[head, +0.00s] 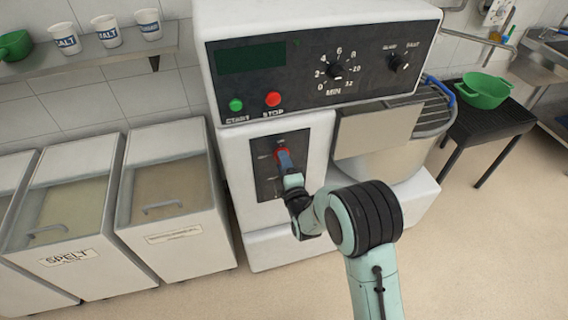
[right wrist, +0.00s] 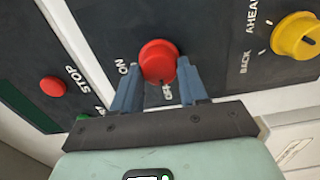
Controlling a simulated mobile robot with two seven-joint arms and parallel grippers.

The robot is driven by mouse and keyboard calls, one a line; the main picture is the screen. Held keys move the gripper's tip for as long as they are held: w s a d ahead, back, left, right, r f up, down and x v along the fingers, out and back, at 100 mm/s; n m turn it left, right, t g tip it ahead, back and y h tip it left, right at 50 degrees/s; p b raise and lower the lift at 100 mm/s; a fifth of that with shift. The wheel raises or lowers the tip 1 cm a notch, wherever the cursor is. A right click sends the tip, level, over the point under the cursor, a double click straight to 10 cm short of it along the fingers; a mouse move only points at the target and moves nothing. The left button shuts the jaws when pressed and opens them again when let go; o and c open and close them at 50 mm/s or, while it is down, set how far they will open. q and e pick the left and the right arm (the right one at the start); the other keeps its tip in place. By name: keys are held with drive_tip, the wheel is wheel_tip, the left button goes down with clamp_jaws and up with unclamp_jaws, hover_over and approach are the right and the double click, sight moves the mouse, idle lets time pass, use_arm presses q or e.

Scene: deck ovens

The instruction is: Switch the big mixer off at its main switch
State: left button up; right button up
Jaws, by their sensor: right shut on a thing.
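The big mixer (head: 320,20) has a white housing with a dark switch panel (head: 265,180) low on its front. On that panel is a round red main switch knob (right wrist: 158,60), with ON lettered at its left and OFF below it in the right wrist view. My right gripper (head: 284,158) is shut on this knob, one blue finger on either side of it (right wrist: 160,85). Which way the knob points I cannot tell clearly. In the head view the gripper covers most of the knob. My left gripper is not in view.
Beside the red knob is a yellow knob (right wrist: 296,36) lettered AHEAD and BACK. Above are a green start button (head: 236,105), a red stop button (head: 273,99) and a timer dial (head: 336,71). The bowl (head: 430,110) stands to the right, flour bins (head: 172,190) to the left.

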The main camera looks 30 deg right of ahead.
drive_tip(key=shift+r+n, duration=0.15)
drive_tip(key=shift+n, duration=0.15)
idle(0.4)
drive_tip(key=o, duration=1)
drive_tip(key=shift+w, duration=0.1)
drive_tip(key=shift+f, duration=0.2)
